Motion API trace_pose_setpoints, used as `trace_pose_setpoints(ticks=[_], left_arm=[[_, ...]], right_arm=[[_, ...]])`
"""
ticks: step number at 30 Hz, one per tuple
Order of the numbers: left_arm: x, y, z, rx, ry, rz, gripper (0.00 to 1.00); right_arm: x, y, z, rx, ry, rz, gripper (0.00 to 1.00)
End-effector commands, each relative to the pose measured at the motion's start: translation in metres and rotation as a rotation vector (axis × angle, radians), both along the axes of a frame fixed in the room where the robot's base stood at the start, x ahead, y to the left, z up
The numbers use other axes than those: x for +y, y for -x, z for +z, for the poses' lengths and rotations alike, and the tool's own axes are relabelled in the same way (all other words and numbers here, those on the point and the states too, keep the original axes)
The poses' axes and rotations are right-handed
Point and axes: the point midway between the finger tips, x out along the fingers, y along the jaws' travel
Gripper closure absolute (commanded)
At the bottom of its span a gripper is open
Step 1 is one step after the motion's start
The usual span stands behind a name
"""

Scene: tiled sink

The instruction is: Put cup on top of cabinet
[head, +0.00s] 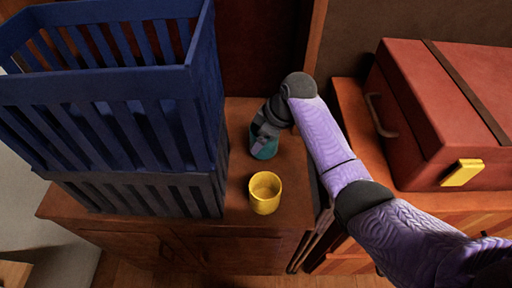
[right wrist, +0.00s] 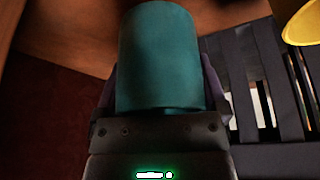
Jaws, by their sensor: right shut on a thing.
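A teal cup (head: 264,151) is in my right gripper (head: 266,133) over the top of the wooden cabinet (head: 240,118). In the right wrist view the teal cup (right wrist: 160,55) fills the space between the two fingers, which close on its sides. I cannot tell whether its base touches the cabinet top. A yellow cup (head: 265,194) stands upright on the cabinet top, nearer the front edge and apart from the teal one. Part of the yellow cup (right wrist: 302,22) also shows in the right wrist view. My left gripper is not in view.
A blue slatted crate (head: 110,125) sits on a dark grey crate (head: 135,192) on the cabinet's left part. A red case (head: 440,100) with a yellow latch stands on wooden furniture to the right. Some bare cabinet top lies around the yellow cup.

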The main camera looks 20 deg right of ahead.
Motion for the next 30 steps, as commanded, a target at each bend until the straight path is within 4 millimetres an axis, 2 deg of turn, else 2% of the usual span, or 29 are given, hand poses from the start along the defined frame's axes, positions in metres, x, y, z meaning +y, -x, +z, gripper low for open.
trace_pose_setpoints(ticks=[1, 3, 5, 11, 16, 17, 18, 26, 30], left_arm=[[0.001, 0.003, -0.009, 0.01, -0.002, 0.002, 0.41], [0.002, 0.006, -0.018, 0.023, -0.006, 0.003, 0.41], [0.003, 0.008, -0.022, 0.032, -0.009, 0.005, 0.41], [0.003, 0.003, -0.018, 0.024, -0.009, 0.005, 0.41], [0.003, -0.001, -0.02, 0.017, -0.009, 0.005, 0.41], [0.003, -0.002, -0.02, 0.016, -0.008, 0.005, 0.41], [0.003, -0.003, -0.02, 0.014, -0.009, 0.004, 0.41], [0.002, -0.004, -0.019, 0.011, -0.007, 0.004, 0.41], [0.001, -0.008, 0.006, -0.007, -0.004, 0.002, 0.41]], right_arm=[[0.0, 0.001, -0.016, 0.004, -0.001, -0.001, 0.75], [0.0, 0.001, -0.033, 0.006, -0.001, -0.002, 0.75], [0.0, 0.0, -0.041, 0.003, 0.0, -0.001, 0.75], [0.0, 0.0, -0.036, -0.002, 0.0, -0.002, 0.75], [0.0, 0.0, -0.04, 0.0, 0.0, -0.001, 0.75], [0.0, 0.0, -0.04, 0.0, 0.0, -0.001, 0.04], [0.0, 0.0, -0.04, 0.0, 0.0, -0.001, 0.0], [0.0, 0.0, -0.034, -0.003, 0.0, -0.002, 0.0], [-0.011, 0.007, 0.003, -0.007, 0.002, -0.004, 0.0]])
